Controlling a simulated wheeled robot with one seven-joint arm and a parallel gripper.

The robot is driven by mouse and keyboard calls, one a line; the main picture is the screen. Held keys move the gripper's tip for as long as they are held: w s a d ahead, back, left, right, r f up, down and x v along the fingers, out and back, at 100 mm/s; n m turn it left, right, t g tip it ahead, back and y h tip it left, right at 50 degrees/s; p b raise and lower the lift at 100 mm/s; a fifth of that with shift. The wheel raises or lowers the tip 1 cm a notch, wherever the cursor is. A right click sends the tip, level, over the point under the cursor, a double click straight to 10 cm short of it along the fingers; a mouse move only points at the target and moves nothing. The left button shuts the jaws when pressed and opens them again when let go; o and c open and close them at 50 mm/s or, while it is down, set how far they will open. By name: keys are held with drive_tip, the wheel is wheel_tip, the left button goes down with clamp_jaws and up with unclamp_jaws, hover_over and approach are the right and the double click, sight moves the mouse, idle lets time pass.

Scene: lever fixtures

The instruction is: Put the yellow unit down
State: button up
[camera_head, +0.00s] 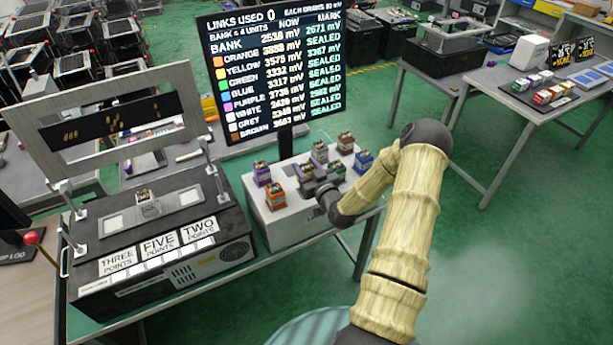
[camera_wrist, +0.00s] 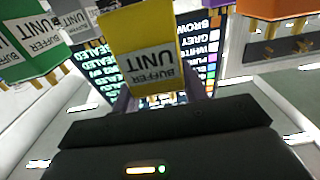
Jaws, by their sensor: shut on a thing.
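The yellow unit (camera_wrist: 140,38), a small block labelled "BUFFER UNIT", shows large in the wrist view, with its label upside down. My gripper (camera_wrist: 158,98) is shut on it, with dark fingers on either side of its lower part. In the head view my gripper (camera_head: 313,183) is at the white box (camera_head: 296,226), among the coloured units. There the yellow unit is mostly hidden by my gripper. I cannot tell whether it touches the box top.
An orange unit (camera_head: 275,195) and purple unit (camera_head: 262,173) stand left of my gripper; green (camera_head: 338,169), blue (camera_head: 363,160) and brown (camera_head: 345,142) stand right. A black lever machine (camera_head: 165,245) with a pale unit (camera_head: 148,203) is left. A scoreboard (camera_head: 275,75) rises behind.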

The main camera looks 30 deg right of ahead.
drive_tip(key=shift+f+p, duration=0.5)
drive_tip(key=shift+f, duration=1.5)
drive_tip(key=shift+f, duration=0.2)
drive_tip(key=o, duration=1.1)
drive_tip(key=shift+c, duration=0.2)
drive_tip(key=shift+s+r, duration=0.1)
drive_tip(key=shift+r, duration=0.1)
drive_tip(key=s+b, duration=0.3)
drive_tip(key=s, duration=0.9)
drive_tip(key=shift+d+b, duration=0.2)
drive_tip(key=shift+b, duration=0.1)
drive_tip(key=shift+w, duration=0.1)
